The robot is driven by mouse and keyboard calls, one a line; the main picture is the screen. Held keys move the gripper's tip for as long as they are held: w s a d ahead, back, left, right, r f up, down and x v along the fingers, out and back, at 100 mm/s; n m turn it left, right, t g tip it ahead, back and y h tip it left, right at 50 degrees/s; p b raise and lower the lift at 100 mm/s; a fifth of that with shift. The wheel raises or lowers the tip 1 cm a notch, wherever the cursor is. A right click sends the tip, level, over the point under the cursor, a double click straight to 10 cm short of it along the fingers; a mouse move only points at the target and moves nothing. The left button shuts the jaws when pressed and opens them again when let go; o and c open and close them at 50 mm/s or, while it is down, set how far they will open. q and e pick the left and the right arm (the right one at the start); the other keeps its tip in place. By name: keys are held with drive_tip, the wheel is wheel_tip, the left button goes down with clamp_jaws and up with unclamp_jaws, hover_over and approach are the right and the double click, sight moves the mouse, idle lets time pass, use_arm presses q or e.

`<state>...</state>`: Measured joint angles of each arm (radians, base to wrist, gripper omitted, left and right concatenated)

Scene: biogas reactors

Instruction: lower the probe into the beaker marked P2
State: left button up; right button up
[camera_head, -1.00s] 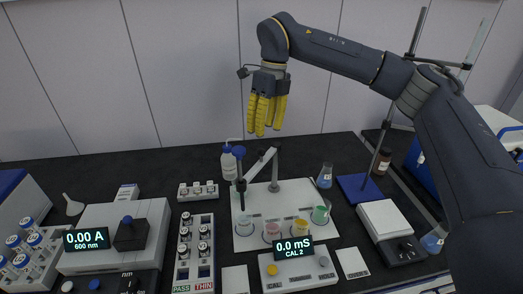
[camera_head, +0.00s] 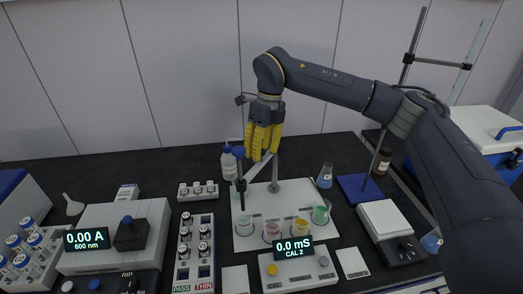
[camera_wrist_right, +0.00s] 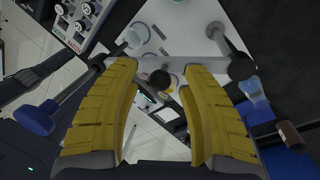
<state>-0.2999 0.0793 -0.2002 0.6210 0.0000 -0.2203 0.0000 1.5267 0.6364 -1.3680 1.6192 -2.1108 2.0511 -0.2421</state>
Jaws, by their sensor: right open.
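The probe (camera_head: 240,170) is a dark upright stick with a blue cap, held by a jointed grey swing arm on a post (camera_head: 274,180). It hangs over the left of a white board (camera_head: 290,191). Beakers stand along the board's front: clear (camera_head: 244,226), pink (camera_head: 271,230), yellow (camera_head: 300,227) and green (camera_head: 320,214). I cannot read which is P2. My right gripper (camera_head: 264,156) is open, pointing down just right of the probe's top, above the swing arm. In the right wrist view, the grey arm and a dark round knob (camera_wrist_right: 160,79) show between the yellow fingers (camera_wrist_right: 160,72).
The meter reading 0.0 mS (camera_head: 295,250) stands in front of the beakers. A wash bottle (camera_head: 229,163) is behind the probe. A flask (camera_head: 325,176) and a blue-based stand (camera_head: 358,188) are at the right. A vial rack (camera_head: 195,245) is at the left.

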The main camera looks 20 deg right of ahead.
clamp_jaws()
idle(0.3)
